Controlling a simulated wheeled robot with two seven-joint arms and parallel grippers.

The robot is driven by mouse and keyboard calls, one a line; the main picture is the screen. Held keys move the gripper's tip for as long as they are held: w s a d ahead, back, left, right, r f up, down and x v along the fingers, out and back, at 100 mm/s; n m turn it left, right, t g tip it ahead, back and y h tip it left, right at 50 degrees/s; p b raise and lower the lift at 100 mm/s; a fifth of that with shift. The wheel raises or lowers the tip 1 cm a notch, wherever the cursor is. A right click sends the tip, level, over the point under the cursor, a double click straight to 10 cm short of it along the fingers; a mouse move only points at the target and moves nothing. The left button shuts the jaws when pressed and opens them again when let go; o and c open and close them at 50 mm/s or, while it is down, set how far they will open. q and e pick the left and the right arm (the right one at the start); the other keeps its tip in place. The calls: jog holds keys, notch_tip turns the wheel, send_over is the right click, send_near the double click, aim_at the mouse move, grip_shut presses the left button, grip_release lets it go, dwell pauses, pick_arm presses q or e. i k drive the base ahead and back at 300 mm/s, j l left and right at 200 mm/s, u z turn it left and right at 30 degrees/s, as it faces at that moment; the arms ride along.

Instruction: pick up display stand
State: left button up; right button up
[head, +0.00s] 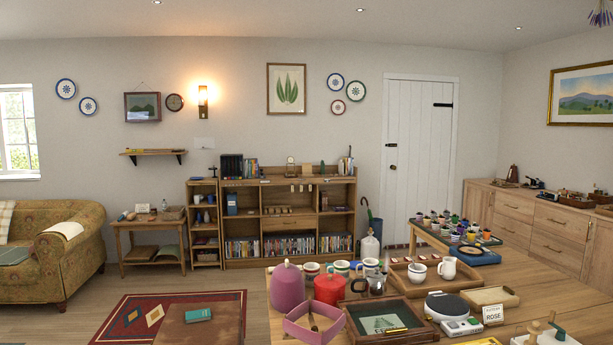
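I cannot tell for certain which thing is the display stand. A small white card reading ROSE (493,315) stands upright on the near table at the lower right. Another small light card (142,208) stands on the side table by the sofa. A dark upright rack (231,166) stands on top of the wooden shelf unit at the back wall, next to a row of cases. These are far off and too small to judge in detail. Neither of my grippers is in view.
The near wooden table (555,275) is crowded with a pink canister (287,287), a red pot (329,289), trays and cups. The shelf unit (290,222) holds rows of cases.

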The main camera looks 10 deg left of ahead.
aim_at(306, 167)
jog(key=i+j+u, duration=0.7)
jog(key=j+u, duration=0.15)
jog(key=i+j+u, duration=0.5)
jog(key=i+u, duration=0.6)
jog(key=i, duration=1.4)
jog(key=i+z, duration=0.15)
jog(key=i, duration=0.45)
jog(key=i+j+z, duration=0.1)
jog(key=i, duration=0.5)
jog(key=i+j+z, duration=0.15)
jog(key=i, duration=0.45)
jog(key=i+l+z, duration=0.1)
jog(key=i+z, duration=0.35)
jog(key=i, duration=0.25)
jog(key=i+j+z, duration=0.1)
jog(key=i+z, duration=0.35)
jog(key=i, duration=0.25)
jog(key=i+z, duration=0.25)
jog(key=i, duration=0.45)
jog(key=i+j+z, duration=0.25)
jog(key=i, duration=0.45)
jog(key=i+l+z, duration=0.15)
jog(key=i+z, duration=0.8)
jog(key=i+j+z, duration=0.1)
jog(key=i+z, duration=0.35)
jog(key=i+l+z, duration=0.15)
jog(key=i+z, duration=0.55)
jog(key=i, duration=0.15)
jog(key=i+z, duration=0.4)
jog(key=i+j, duration=0.05)
